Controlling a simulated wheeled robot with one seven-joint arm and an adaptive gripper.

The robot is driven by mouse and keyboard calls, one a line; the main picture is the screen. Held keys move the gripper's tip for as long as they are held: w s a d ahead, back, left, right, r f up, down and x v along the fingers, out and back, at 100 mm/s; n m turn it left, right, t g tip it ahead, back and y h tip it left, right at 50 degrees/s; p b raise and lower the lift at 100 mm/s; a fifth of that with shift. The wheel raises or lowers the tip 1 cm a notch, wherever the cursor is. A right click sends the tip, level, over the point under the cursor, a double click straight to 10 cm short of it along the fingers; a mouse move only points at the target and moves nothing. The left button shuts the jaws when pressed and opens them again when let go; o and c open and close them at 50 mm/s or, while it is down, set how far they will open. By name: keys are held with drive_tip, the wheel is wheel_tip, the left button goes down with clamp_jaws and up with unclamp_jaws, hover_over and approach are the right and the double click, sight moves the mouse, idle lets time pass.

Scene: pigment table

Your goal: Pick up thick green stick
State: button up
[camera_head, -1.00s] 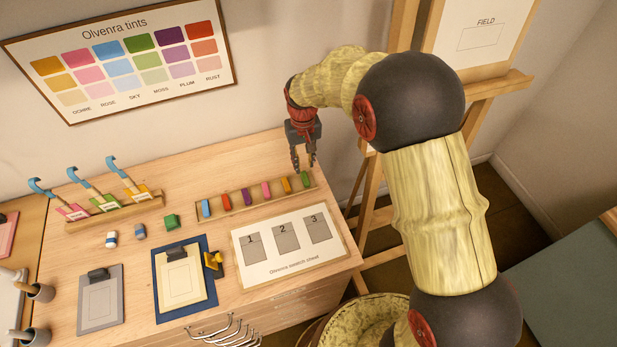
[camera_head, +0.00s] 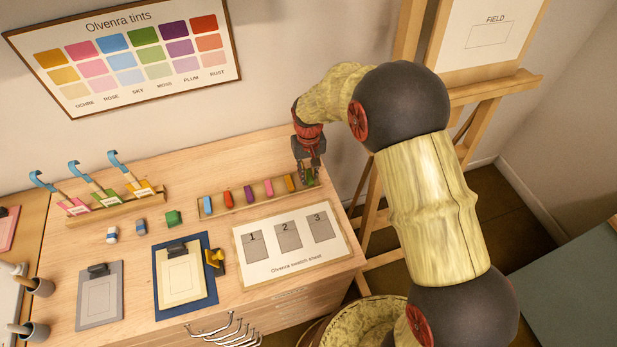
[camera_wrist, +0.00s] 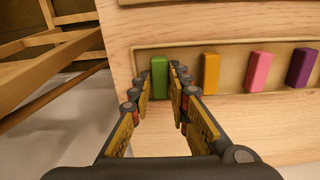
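The thick green stick (camera_wrist: 159,77) lies at the end of a wooden tray (camera_wrist: 230,88). In the head view, the stick (camera_head: 311,179) is at the tray's right end, partly hidden by my gripper. My gripper (camera_head: 307,178) points down over that end of the tray. In the wrist view, my gripper (camera_wrist: 161,75) has its fingers apart, one on each side of the green stick, with small gaps visible. I cannot tell how deep the fingertips reach beside it.
An orange stick (camera_wrist: 211,72) lies close beside the green one, then a pink stick (camera_wrist: 259,71) and a purple one (camera_wrist: 302,68). A swatch sheet (camera_head: 291,266) lies in front of the tray. The easel (camera_head: 450,110) stands to the right.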

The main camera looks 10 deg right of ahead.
sight(309, 176)
clamp_jaws()
drive_tip(key=shift+r, duration=0.1)
drive_tip(key=shift+r, duration=0.55)
wheel_tip(309, 176, up, 2)
drive_tip(key=shift+r+p, duration=0.15)
drive_tip(key=shift+p, duration=0.35)
drive_tip(key=s+d+r+p, duration=0.2)
drive_tip(key=s+r, duration=0.7)
drive_tip(key=s, duration=0.4)
drive_tip(key=shift+s+d+r, duration=0.2)
drive_tip(key=shift+s+d, duration=0.2)
